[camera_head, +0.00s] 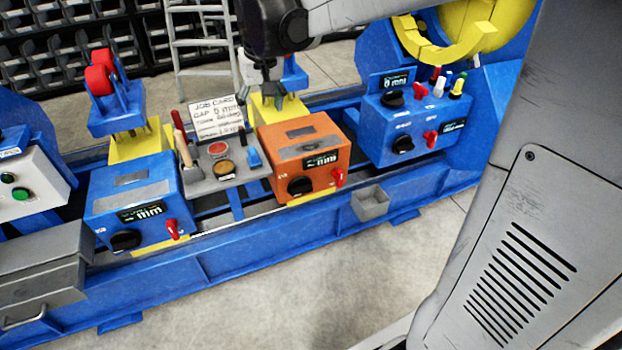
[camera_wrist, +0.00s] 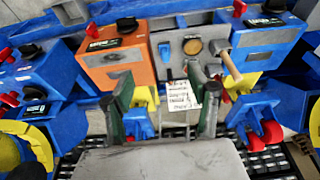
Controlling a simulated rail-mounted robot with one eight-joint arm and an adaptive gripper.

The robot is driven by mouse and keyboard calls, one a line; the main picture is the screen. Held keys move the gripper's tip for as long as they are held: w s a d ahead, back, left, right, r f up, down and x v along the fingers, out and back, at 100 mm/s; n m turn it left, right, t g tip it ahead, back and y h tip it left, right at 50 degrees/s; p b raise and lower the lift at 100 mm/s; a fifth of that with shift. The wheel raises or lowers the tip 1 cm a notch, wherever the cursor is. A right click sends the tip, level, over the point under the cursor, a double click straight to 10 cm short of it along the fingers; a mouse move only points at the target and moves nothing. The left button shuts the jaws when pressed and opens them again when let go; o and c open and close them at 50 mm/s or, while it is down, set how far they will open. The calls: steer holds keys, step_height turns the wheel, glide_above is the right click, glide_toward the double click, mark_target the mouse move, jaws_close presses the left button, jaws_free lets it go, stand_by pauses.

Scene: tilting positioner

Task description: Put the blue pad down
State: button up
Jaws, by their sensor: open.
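A small blue piece, which looks like the blue pad (camera_head: 253,157), rests on the grey tool tray (camera_head: 210,182) at its right side. It also shows in the wrist view (camera_wrist: 165,50), at the tray's left edge. My gripper (camera_head: 272,92) hangs behind the orange box and beside the job card (camera_head: 216,118). In the wrist view my gripper's two fingers (camera_wrist: 167,85) are spread wide with nothing held between them. The job card shows beyond the gap between them. The fingertips are apart from the blue piece.
The orange box (camera_head: 303,160) stands right of the tray and a blue box (camera_head: 140,205) left of it. A blue roller stand (camera_head: 117,105) rises behind. A blue control box (camera_head: 415,120) and yellow ring stand at right. The tray also holds a wooden-handled tool (camera_head: 184,150) and round tins.

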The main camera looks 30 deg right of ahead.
steer(key=s+f+t, duration=0.1)
steer(key=s+t, duration=0.3)
steer(key=s, duration=2.1)
steer(key=shift+s+f, duration=0.2)
steer(key=shift+f, duration=0.2)
steer(key=shift+o, duration=0.9)
step_height(320, 180, up, 4)
steer(key=p, duration=0.4)
steer(key=shift+o, duration=1.1)
steer(key=shift+r, duration=0.3)
steer(key=shift+f, duration=0.2)
